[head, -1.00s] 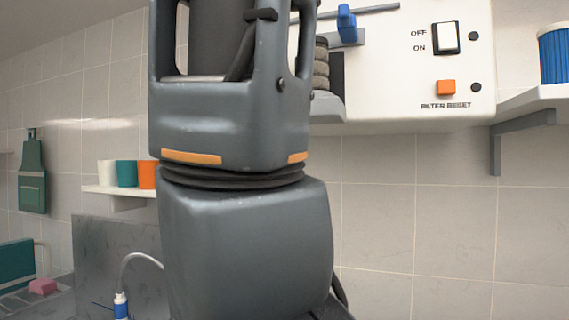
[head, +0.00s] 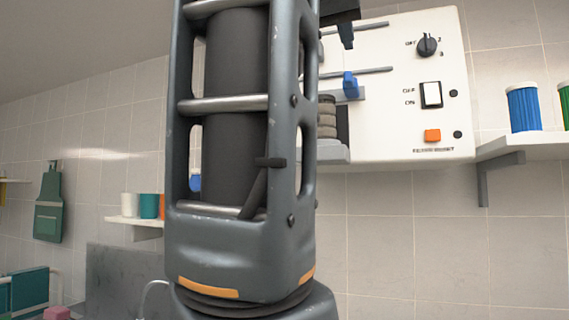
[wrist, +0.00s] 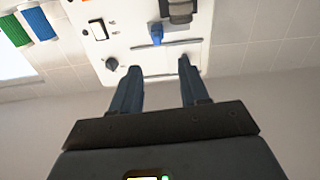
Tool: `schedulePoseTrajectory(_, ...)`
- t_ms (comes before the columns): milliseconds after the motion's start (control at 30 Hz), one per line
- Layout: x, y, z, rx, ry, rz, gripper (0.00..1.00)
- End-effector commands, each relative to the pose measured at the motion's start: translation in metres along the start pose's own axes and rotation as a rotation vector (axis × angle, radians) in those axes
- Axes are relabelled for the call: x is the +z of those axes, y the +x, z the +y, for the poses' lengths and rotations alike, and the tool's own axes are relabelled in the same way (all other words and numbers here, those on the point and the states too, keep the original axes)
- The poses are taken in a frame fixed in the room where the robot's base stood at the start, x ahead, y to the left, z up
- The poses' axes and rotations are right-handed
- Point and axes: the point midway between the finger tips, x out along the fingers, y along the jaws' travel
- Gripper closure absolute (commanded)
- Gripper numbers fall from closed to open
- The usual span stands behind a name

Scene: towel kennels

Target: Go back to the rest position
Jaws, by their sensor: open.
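My gripper (wrist: 157,82) shows in the wrist view with its two dark fingers spread apart and nothing between them. It points toward the white control panel (wrist: 118,30) on the tiled wall, and the panel's blue slider (wrist: 156,33) lies beyond the gap between the fingers. In the head view my arm fills the middle and hides the panel's left part. The panel (head: 385,120) shows to the right of the arm with a black dial (head: 427,45), a white rocker switch (head: 431,95), an orange button (head: 432,136) and the blue slider (head: 350,86).
A shelf (head: 525,143) with a blue ribbed filter (head: 524,108) and a green one is at the right. Cups (head: 148,206) stand on a small shelf at left. A green apron (head: 48,208) hangs on the far left wall. The lower right wall is bare.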

Motion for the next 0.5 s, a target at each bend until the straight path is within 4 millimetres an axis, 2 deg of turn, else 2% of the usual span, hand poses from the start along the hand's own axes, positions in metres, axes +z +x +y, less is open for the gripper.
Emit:
schedulePoseTrajectory(333, 0.063, 0.030, -0.020, -0.019, -0.097, 0.023, 0.55)
schedulePoseTrajectory(467, 0.106, 0.045, -0.029, -0.037, -0.152, 0.035, 0.55)
schedulePoseTrajectory(500, 0.123, 0.050, -0.032, -0.047, -0.173, 0.039, 0.55)
